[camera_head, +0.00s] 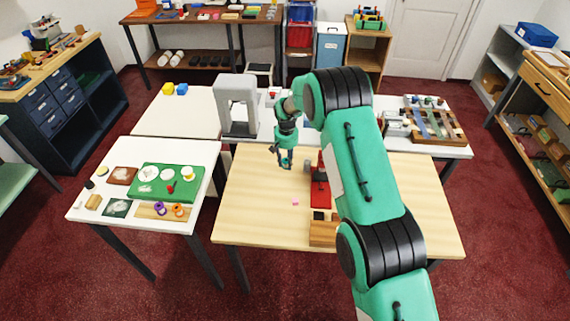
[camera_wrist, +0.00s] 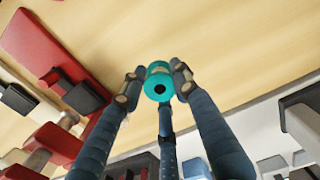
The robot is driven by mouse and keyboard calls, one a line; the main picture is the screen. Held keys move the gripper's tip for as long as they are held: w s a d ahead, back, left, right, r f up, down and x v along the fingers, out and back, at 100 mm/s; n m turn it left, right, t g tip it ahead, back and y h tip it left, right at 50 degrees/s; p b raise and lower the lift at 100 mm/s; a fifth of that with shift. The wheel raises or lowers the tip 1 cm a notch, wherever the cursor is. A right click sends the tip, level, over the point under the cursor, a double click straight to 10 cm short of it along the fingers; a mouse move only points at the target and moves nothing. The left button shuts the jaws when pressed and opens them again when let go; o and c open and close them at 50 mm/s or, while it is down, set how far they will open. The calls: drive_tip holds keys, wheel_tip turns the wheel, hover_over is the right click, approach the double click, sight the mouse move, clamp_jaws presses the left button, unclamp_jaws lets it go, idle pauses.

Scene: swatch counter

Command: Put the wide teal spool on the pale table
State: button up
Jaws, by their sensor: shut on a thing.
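The teal spool (camera_wrist: 158,84) is between the fingertips of my gripper (camera_wrist: 157,80) in the wrist view, its round end with a dark hole facing the camera. My gripper is shut on it. In the head view my gripper (camera_head: 285,163) points down over the back left part of the pale wooden table (camera_head: 255,205). The spool is small there and hard to tell from the fingers. Bare pale wood shows behind the spool in the wrist view. I cannot tell exactly how high it is above the surface.
A red stand (camera_head: 320,190) and a wooden block (camera_head: 322,232) are on the pale table, right of my gripper. A white table (camera_head: 90,213) with a green mat (camera_head: 150,190) is at left. A grey arch-shaped machine (camera_head: 238,105) stands behind. The pale table's left front is mostly clear.

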sight(285, 162)
drive_tip(key=shift+w+a, duration=0.2)
drive_tip(key=shift+w, duration=0.45)
drive_tip(key=shift+w+a, duration=0.2)
drive_tip(key=shift+w, duration=0.4)
drive_tip(key=shift+f, duration=0.1)
drive_tip(key=shift+f, duration=1.75)
drive_tip(key=shift+f, duration=0.15)
drive_tip(key=o, duration=1)
drive_tip(key=shift+c, duration=0.2)
drive_tip(key=shift+r, duration=0.2)
wheel_tip(285, 162, up, 12)
